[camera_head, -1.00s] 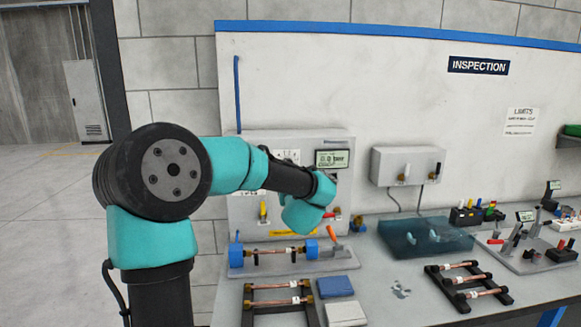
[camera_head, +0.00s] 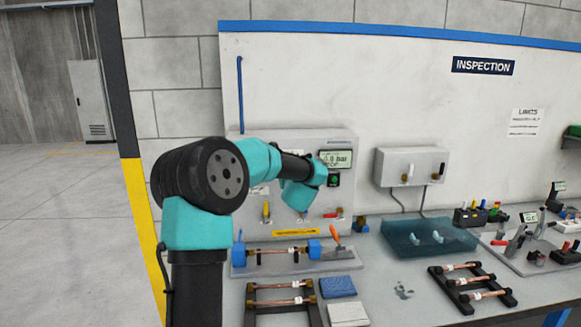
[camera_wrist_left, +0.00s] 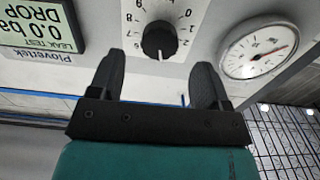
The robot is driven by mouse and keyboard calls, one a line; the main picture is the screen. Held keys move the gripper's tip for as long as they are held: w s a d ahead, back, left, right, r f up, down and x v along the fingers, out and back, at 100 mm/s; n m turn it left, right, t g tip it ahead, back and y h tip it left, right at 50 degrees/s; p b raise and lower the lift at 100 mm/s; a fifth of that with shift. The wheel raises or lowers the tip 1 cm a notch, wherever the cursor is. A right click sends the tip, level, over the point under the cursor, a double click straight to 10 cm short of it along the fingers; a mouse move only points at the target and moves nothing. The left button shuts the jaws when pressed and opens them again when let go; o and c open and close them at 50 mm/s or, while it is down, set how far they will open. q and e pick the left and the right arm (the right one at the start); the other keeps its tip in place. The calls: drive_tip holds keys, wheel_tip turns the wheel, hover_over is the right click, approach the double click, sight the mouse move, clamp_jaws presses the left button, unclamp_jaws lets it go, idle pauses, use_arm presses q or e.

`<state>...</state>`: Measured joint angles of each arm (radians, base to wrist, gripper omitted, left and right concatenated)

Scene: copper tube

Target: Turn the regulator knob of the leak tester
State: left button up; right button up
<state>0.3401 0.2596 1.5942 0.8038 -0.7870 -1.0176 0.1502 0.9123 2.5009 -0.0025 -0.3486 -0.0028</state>
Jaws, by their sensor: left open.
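The leak tester is a pale panel (camera_head: 345,205) on the wall side of the bench, with a lit display (camera_head: 335,159) and a green button (camera_head: 334,180). In the left wrist view the picture is upside down. There the black regulator knob (camera_wrist_left: 159,39), with a numbered dial around it, lies just beyond and between the fingertips of my left gripper (camera_wrist_left: 158,66). The fingers are open and empty, and appear apart from the knob. The display (camera_wrist_left: 38,27) reads 0.0 bar DROP. In the head view my left wrist hides the knob and the fingers. My right gripper is not in view.
A round gauge (camera_wrist_left: 258,47) sits beside the knob in the wrist view. Below the panel is a fixture (camera_head: 290,262) holding a copper tube.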

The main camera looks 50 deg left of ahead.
use_arm(q)
drive_tip(key=shift+x, duration=3.2)
drive_tip(key=c, duration=0.9)
